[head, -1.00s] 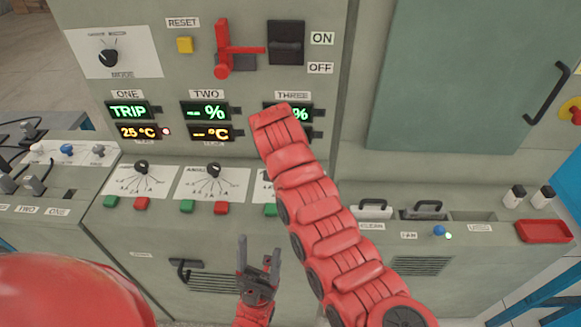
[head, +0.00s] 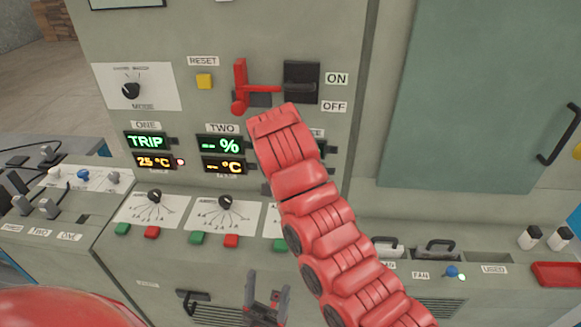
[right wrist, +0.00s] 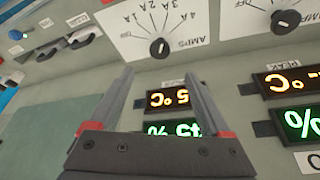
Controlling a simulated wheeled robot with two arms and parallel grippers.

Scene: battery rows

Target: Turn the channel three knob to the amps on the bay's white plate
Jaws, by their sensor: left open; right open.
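The channel three knob (right wrist: 159,47), dark on a white plate marked AMPS, shows upside down in the right wrist view. A pale mark is on its face; which value it points to is unclear. My right gripper (right wrist: 161,88) is open and empty; its fingertips show below the knob and apart from it. In the head view my right arm hides this knob and gripper. My left gripper (head: 266,291) is open and empty, low before the cabinet. No amps value on a bay's white plate is readable.
The channel two knob (head: 225,201) and channel one knob (head: 154,196) are left of my right arm. Green and red buttons (head: 231,240) line the ledge below. A red lever (head: 240,88) sticks out above. A left bench (head: 70,215) carries several plugs; a red tray (head: 556,273) is at right.

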